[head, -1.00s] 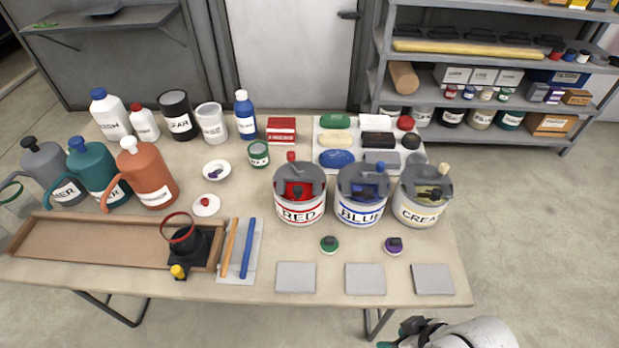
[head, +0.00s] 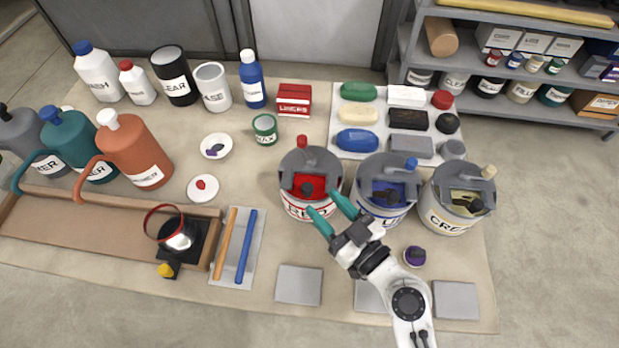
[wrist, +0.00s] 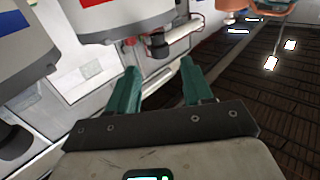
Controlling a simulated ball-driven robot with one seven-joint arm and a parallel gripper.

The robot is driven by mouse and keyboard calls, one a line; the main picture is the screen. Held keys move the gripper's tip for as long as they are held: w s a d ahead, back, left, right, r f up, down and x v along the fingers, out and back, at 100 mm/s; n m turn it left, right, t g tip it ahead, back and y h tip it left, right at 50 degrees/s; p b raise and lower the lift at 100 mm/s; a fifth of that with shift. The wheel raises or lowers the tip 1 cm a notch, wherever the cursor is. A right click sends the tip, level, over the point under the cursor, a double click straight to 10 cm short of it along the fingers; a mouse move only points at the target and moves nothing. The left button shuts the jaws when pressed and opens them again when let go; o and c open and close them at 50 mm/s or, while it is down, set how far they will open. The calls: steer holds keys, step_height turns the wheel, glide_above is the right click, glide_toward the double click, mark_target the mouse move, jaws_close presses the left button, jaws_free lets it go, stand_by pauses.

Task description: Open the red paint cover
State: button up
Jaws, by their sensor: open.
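The red paint tin (head: 296,203) stands on the table with a grey cover (head: 298,160) on top. Red shows through an opening in the cover, and a red knob (head: 303,141) sits at its back. My gripper (head: 332,206) is open and empty, with its teal fingers at the right front of the red tin, between it and the blue tin. Whether a finger touches the tin, I cannot tell. In the wrist view the two teal fingers (wrist: 157,88) are spread apart, with part of a white tin with a red mark (wrist: 115,18) beyond them.
The blue tin (head: 381,212) and cream tin (head: 446,220) stand close to the right, with similar covers. Grey tiles (head: 299,285) lie in front. A wax jar (head: 265,129) and a small dish (head: 216,146) are left of the red tin, with clear table between.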

mark_target(311, 191)
steer(key=p+x, duration=0.2)
steer(key=x, duration=0.4)
steer(key=shift+w+a, duration=0.15)
steer(key=shift+a, duration=0.1)
steer(key=shift+c, duration=0.3)
jaws_close()
